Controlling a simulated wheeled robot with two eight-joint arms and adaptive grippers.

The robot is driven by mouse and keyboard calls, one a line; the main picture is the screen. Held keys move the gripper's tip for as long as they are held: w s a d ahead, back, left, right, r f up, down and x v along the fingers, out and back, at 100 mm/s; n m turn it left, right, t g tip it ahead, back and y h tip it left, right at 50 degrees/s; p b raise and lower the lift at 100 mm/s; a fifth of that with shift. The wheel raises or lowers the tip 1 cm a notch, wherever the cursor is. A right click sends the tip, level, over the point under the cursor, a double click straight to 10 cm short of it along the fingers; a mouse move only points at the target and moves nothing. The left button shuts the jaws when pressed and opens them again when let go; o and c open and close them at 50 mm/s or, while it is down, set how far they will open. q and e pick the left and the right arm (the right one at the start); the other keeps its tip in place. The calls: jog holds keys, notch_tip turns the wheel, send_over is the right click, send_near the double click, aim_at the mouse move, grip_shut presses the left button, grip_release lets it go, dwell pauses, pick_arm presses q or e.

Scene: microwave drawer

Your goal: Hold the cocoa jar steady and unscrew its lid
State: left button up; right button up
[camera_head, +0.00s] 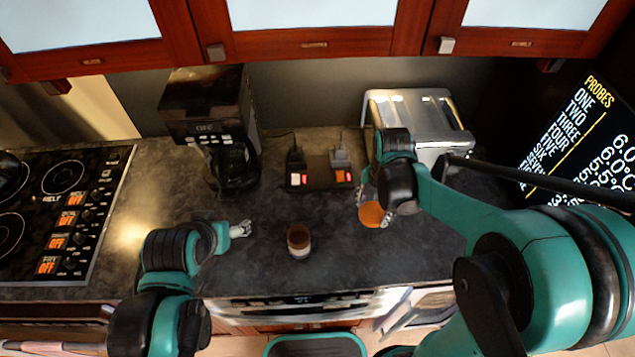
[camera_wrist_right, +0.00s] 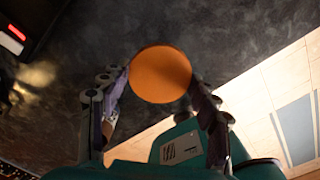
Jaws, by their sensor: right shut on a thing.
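The cocoa jar (camera_head: 299,241) stands upright on the dark counter, a small round jar with brown in it. No orange cap shows on its top. My right gripper (camera_head: 374,211) is shut on a round orange lid (camera_head: 371,214), to the right of the jar and apart from it. In the right wrist view the lid (camera_wrist_right: 160,74) sits between the fingertips of the right gripper (camera_wrist_right: 158,82). My left gripper (camera_head: 246,229) is just left of the jar with a gap between them. Its fingers look close together, but their opening is too small to tell.
A coffee maker (camera_head: 215,130) and a black block with two lit red switches (camera_head: 320,174) stand behind the jar. A steel toaster (camera_head: 415,115) is behind my right gripper. A stove (camera_head: 60,210) lies at the left. The counter around the jar is clear.

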jog(key=b, duration=0.2)
send_over(341, 209)
notch_tip(341, 209, down, 7)
jog(key=shift+r, duration=0.1)
jog(key=shift+w+f+b, duration=0.1)
jog(key=shift+f+b, duration=0.3)
jog(key=shift+f, duration=1.65)
jog(key=shift+f, duration=0.15)
jog(key=o, duration=1.3)
